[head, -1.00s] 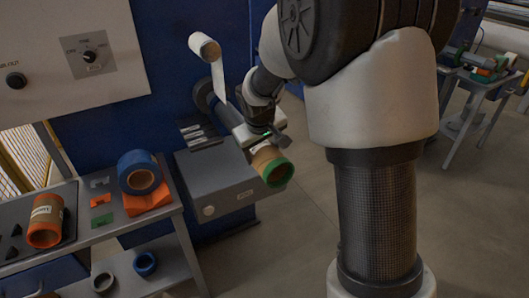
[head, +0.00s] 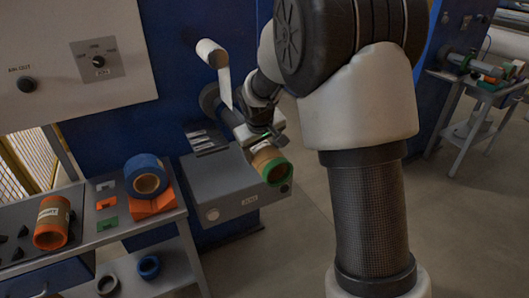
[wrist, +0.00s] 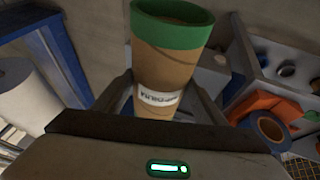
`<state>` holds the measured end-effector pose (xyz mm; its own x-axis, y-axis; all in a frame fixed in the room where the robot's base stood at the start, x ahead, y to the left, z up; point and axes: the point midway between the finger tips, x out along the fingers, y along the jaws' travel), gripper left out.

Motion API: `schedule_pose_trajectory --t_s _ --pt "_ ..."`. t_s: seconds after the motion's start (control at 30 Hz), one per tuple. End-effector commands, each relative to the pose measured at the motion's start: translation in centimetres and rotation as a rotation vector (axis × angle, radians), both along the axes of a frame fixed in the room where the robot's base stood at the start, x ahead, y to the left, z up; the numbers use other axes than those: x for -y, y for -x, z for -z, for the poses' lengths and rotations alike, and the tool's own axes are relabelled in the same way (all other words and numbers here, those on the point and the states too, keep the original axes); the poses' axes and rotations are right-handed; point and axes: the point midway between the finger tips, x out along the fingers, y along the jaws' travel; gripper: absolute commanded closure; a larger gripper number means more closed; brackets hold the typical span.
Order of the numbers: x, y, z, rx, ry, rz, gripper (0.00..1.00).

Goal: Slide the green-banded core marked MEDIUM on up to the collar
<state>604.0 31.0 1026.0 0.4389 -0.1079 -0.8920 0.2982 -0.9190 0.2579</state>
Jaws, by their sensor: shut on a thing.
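The green-banded core (head: 263,157) is a brown tube with a green band at its near end. My gripper (head: 262,141) is shut on it. In the wrist view, the core (wrist: 166,73) stands between my two fingers, green end away from the palm, with a white label whose print is hard to read. A dark round flange (head: 209,97), probably the collar, sits at the blue machine's face, with a grey shaft (head: 229,116) reaching toward my gripper. The core lies in line with this shaft; my gripper hides whether it is around it.
A grey box (head: 222,183) stands just left of and below the core. A white roll with hanging web (head: 212,53) is above the shaft. An orange-banded core (head: 52,222) and a blue roll on an orange block (head: 146,176) are on the left bench.

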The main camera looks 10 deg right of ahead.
Motion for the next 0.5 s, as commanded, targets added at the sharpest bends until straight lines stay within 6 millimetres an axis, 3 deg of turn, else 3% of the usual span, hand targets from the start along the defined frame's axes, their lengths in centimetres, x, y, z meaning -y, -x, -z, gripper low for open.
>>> schedule_pose_trajectory --t_s 0.5 --pt "-0.5 -1.6 0.0 0.0 0.0 -0.001 0.66"
